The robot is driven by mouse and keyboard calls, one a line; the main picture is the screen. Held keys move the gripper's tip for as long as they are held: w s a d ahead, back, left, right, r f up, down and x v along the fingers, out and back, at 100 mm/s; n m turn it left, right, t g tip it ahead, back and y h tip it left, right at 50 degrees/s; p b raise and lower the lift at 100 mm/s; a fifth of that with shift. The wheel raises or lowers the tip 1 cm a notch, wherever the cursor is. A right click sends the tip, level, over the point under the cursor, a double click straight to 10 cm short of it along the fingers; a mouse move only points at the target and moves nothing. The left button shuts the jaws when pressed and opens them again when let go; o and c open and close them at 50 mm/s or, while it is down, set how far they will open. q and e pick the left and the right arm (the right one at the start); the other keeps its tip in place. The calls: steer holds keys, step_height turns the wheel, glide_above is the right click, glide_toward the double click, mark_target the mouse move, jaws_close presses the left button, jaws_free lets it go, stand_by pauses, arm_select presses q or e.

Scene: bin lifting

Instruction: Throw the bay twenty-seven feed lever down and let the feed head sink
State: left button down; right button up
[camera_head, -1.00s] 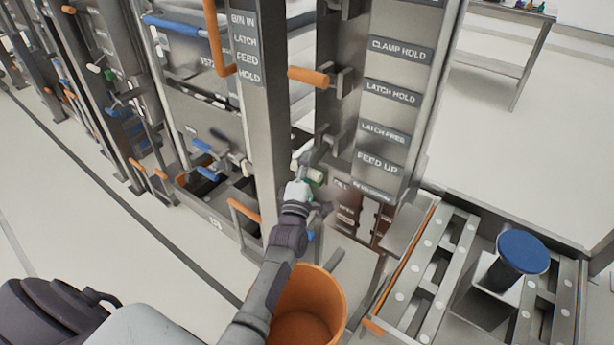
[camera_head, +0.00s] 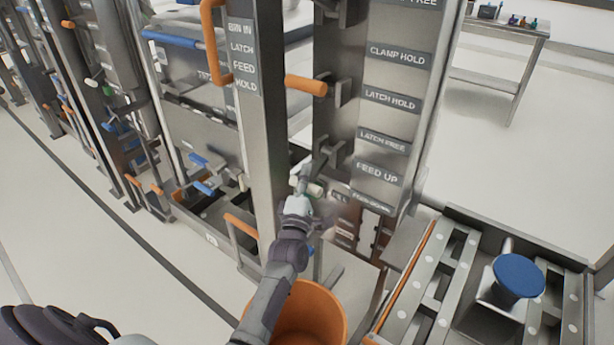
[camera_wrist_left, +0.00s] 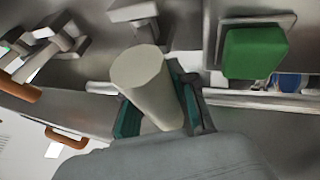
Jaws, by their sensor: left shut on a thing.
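The feed lever shows as a cream cylindrical handle (camera_head: 315,190) on the steel post, just left of and below the "FEED UP" plate (camera_head: 377,172). A lower plate (camera_head: 371,200) is too blurred to read surely. My left gripper (camera_head: 301,194) is at this handle. In the left wrist view the cream handle (camera_wrist_left: 148,82) stands between the two teal-padded fingers (camera_wrist_left: 160,108), which are shut on it. I cannot make out the feed head. My right gripper is not in view.
An orange-handled lever (camera_head: 305,85) sticks out higher on the post. An orange bin (camera_head: 310,318) stands below my left forearm. A roller frame with a blue round pad (camera_head: 519,276) is at the right. A green block (camera_wrist_left: 254,52) shows beside the handle in the wrist view.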

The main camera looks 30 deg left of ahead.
arm_select(q)
steer(key=c, duration=1.2)
jaws_free()
steer(key=shift+s+d+f, duration=0.1)
steer(key=shift+d+f, duration=0.05)
steer(key=shift+f, duration=0.4)
steer(key=shift+o, duration=0.9)
steer(key=shift+r, duration=0.25)
steer(key=v, duration=1.2)
